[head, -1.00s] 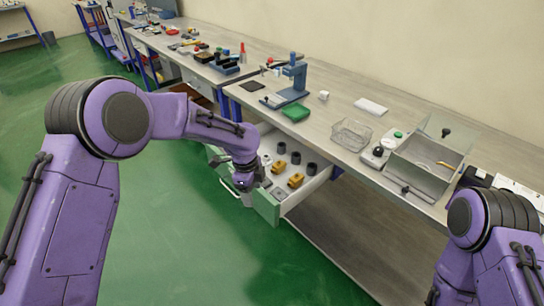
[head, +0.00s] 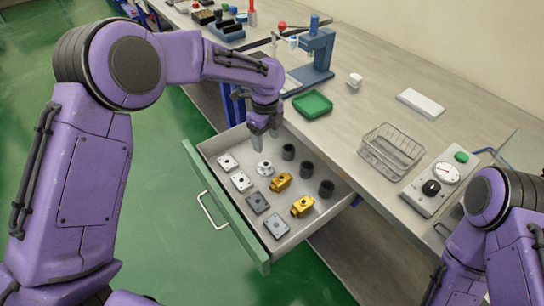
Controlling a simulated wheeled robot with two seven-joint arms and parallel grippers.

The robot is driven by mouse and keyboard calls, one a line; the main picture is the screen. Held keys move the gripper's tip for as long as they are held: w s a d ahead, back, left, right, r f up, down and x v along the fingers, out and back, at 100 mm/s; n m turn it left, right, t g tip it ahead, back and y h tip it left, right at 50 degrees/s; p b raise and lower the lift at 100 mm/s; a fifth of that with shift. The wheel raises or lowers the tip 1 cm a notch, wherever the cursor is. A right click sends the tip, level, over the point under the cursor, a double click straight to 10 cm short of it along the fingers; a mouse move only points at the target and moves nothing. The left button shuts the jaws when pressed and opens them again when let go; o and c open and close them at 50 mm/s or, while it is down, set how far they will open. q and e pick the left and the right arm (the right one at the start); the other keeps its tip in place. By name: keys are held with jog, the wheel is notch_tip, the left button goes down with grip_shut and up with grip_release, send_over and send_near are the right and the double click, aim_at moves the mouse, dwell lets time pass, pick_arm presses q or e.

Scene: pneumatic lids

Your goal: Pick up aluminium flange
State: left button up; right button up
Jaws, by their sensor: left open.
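The aluminium flange (head: 265,168) is a small silver round part with a raised hub. It lies in the open drawer (head: 231,219), between a light square plate and a yellow fitting. My left gripper (head: 264,143) points down over the back left part of the drawer, just behind the flange in the picture. Its fingers are open with nothing seen between them. I cannot tell its exact height above the drawer floor. My right arm shows at the lower right, but its gripper is out of view.
The drawer also holds light plates (head: 241,181), dark plates (head: 276,226), yellow fittings (head: 281,182) and black cylinders (head: 307,170). The bench (head: 350,110) above carries a green tray (head: 313,104), a blue press (head: 318,50), a wire basket (head: 392,150) and a gauge box (head: 440,186).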

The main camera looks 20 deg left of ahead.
aim_at(266, 162)
pick_arm(q)
jog(key=f, duration=0.1)
jog(key=s+f, duration=0.1)
jog(key=shift+d+f, duration=0.1)
jog(key=shift+f, duration=0.3)
jog(key=shift+s+f+p, duration=0.2)
jog(key=shift+s, duration=0.25)
jog(key=shift+s+f+p, duration=0.2)
jog(key=shift+s, duration=0.25)
jog(key=shift+f+p, duration=0.35)
jog(key=shift+f, duration=0.4)
jog(key=f, duration=0.1)
jog(key=w+f, duration=0.1)
jog(key=f, duration=0.2)
jog(key=shift+w+f, duration=0.15)
jog(key=shift+w, duration=0.25)
jog(key=shift+s+r, duration=0.3)
jog(key=shift+s, duration=0.05)
jog(key=shift+c, duration=0.4)
jog(key=c, duration=1.1)
jog(key=shift+f, duration=0.1)
pick_arm(e)
jog(key=shift+s+r, duration=0.9)
jog(key=shift+r, duration=0.1)
